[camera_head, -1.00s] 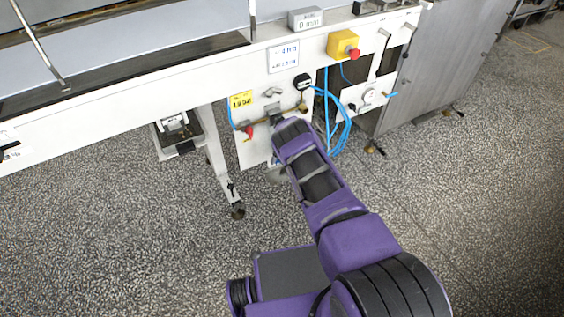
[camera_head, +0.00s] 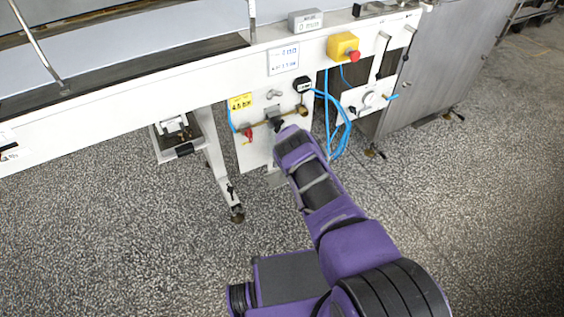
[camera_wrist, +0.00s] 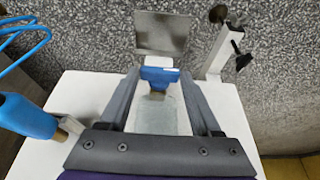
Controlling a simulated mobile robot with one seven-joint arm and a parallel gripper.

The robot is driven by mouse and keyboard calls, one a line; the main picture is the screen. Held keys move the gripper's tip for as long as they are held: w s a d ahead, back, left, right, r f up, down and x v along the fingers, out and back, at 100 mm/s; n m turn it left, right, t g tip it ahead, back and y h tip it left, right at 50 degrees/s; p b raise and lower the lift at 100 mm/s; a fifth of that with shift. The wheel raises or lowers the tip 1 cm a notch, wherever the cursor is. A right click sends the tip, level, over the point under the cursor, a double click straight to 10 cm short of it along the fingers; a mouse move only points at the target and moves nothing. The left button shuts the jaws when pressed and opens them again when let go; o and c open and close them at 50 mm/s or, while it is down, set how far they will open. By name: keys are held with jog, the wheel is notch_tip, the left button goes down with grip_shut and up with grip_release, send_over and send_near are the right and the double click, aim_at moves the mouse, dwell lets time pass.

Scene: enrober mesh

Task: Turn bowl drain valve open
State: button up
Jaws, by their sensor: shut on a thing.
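A blue handle (camera_wrist: 160,76), which I take to be the drain valve's, is between my gripper's fingertips (camera_wrist: 160,82) in the wrist view. My gripper is shut on it. A pale, glassy-looking part shows between the fingers, nearer the wrist. In the head view my arm reaches to the white machine panel (camera_head: 256,152), and my forearm hides the blue handle and most of the gripper. The valve's body and how far the handle is turned cannot be made out.
A red handle (camera_head: 249,133) on a brass pipe is left of my arm. Blue hoses (camera_head: 343,135) hang to the right. A square metal plate (camera_wrist: 162,32) lies beyond the handle. A machine leg (camera_head: 222,175) stands at left; the speckled floor is clear.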

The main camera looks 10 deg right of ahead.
jog(key=shift+d+y, duration=0.25)
jog(key=shift+y, duration=0.05)
jog(key=shift+w+y, duration=0.1)
jog(key=shift+y, duration=0.2)
jog(key=o, duration=1.4)
jog(key=shift+c, duration=0.2)
jog(key=p+v, duration=0.7)
jog(key=v, duration=1)
jog(key=shift+r, duration=0.3)
jog(key=shift+w+d, duration=0.1)
